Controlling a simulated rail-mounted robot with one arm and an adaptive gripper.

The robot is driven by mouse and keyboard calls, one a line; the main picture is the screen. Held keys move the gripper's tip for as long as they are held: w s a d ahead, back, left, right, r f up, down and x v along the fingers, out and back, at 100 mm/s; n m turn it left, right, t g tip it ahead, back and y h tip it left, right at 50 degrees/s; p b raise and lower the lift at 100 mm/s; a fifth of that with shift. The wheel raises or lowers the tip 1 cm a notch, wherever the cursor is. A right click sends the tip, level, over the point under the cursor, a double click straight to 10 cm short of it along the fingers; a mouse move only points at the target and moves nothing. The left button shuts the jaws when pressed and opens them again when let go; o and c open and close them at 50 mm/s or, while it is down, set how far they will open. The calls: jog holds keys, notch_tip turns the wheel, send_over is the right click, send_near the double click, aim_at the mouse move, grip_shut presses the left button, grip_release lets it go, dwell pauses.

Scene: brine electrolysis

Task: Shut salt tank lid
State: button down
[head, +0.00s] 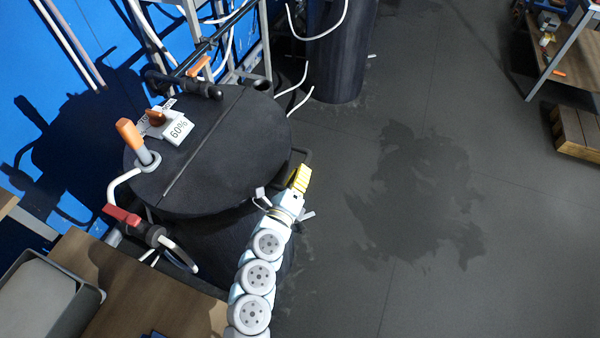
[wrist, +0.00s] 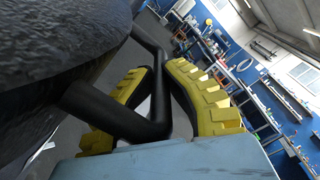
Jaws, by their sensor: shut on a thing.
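The salt tank (head: 190,225) is a black round drum at the left of the head view. Its dark lid (head: 235,150) forms the right part of the top, beyond a straight seam, and looks about level with the rest. Whether a gap is left under its edge cannot be told. A black tubular handle (wrist: 155,105) sticks out from the lid's rim. My gripper (head: 300,179), with yellow ridged fingers, is at the right edge of the lid. In the wrist view its fingers (wrist: 200,95) close around the handle bar.
A wooden table (head: 130,290) is in front. Another dark cylinder (head: 340,60) stands behind.

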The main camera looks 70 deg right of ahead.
jog(key=shift+f, duration=0.4)
jog(key=c, duration=1)
grip_release()
jog(key=shift+s, duration=0.1)
jog(key=shift+c, duration=0.2)
jog(key=shift+r, duration=0.1)
jog(key=shift+a, duration=0.6)
jog(key=a, duration=1)
jog(key=shift+w+a, duration=0.35)
jog(key=shift+w, duration=0.05)
jog(key=shift+r, duration=0.1)
